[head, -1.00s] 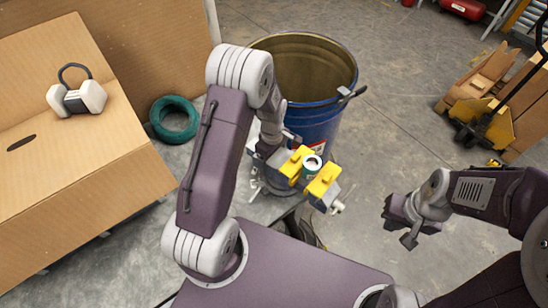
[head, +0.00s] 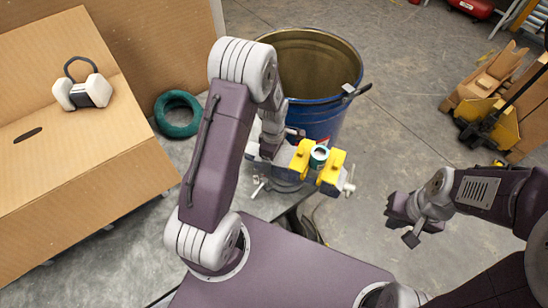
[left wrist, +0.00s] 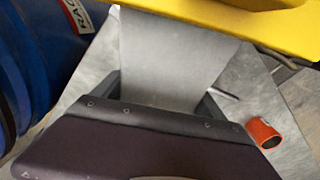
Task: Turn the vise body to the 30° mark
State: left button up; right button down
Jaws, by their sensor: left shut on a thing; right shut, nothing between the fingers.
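The grey vise with yellow jaws (head: 331,177) stands at the bench edge in the head view, a teal and white cylinder (head: 319,156) between its jaws. My left gripper (head: 272,146) is shut on the vise body from the left, partly hidden by my own arm. In the left wrist view the grey vise body (left wrist: 175,55) lies between the dark fingers, with a yellow jaw (left wrist: 240,14) above. No degree marks can be made out. My right gripper (head: 404,220) is shut and empty, over the floor at the right, clear of the vise.
A blue drum (head: 315,113) stands just behind the vise. A green ring (head: 177,114) lies left of my left arm, near a cardboard box (head: 75,160) with a respirator-like item (head: 84,90) on it. An orange tube (left wrist: 264,133) lies on the bench. Open floor is at right.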

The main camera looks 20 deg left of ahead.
dwell(0.3)
pick_arm(q)
jog(key=o, duration=2)
